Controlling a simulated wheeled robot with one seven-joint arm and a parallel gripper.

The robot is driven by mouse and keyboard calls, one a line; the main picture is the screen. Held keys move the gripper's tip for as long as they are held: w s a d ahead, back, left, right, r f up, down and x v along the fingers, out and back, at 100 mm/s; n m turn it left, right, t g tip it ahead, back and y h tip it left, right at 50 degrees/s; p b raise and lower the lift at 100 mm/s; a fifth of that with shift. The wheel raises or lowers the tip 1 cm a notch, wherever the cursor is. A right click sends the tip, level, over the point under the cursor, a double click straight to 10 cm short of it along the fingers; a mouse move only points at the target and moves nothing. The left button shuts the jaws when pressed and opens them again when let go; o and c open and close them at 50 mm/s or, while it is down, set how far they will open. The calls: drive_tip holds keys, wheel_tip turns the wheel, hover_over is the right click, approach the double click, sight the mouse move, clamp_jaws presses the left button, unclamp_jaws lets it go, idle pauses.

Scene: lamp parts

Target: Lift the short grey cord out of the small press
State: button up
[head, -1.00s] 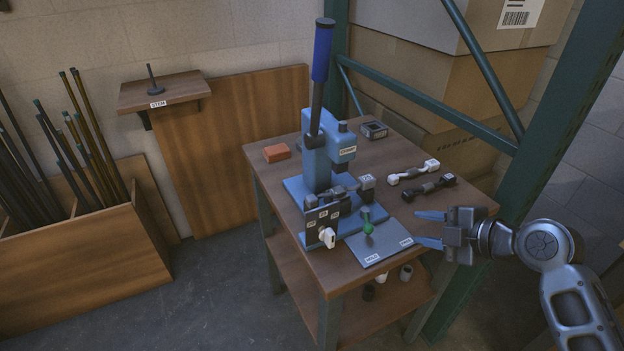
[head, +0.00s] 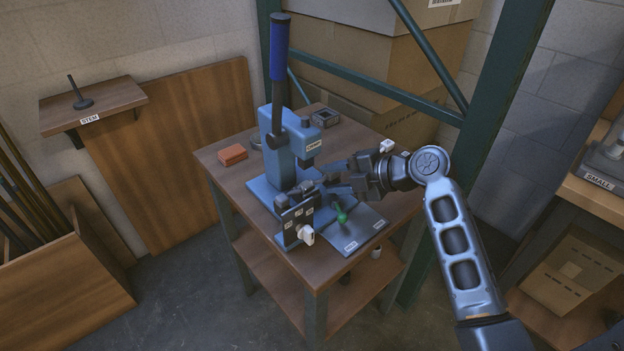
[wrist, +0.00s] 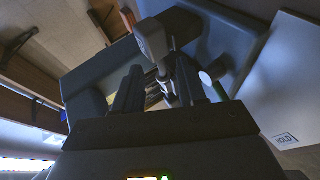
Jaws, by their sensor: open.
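The blue small press (head: 284,165) stands on the wooden table with its dark-blue lever upright. My gripper (head: 330,184) reaches in from the right, low at the front of the press, and hides much of its working area. In the wrist view my gripper (wrist: 160,78) is open, its two dark fingers apart. A grey part with a blocky end (wrist: 152,40) shows between and beyond the fingers; it looks like the short grey cord, but I cannot tell for sure. I see no finger closed on it. In the head view the cord is mostly hidden behind my fingers.
A green-knobbed piece (head: 341,215) stands close below my gripper, by a grey plate (head: 352,236) marked HOLD in the wrist view. A white knob (head: 306,234) sticks out in front. An orange block (head: 233,155) and a dark box (head: 325,117) lie clear of the arm.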

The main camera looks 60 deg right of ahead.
drive_tip(key=shift+w+f, duration=0.3)
drive_tip(key=shift+w, duration=0.15)
clamp_jaws()
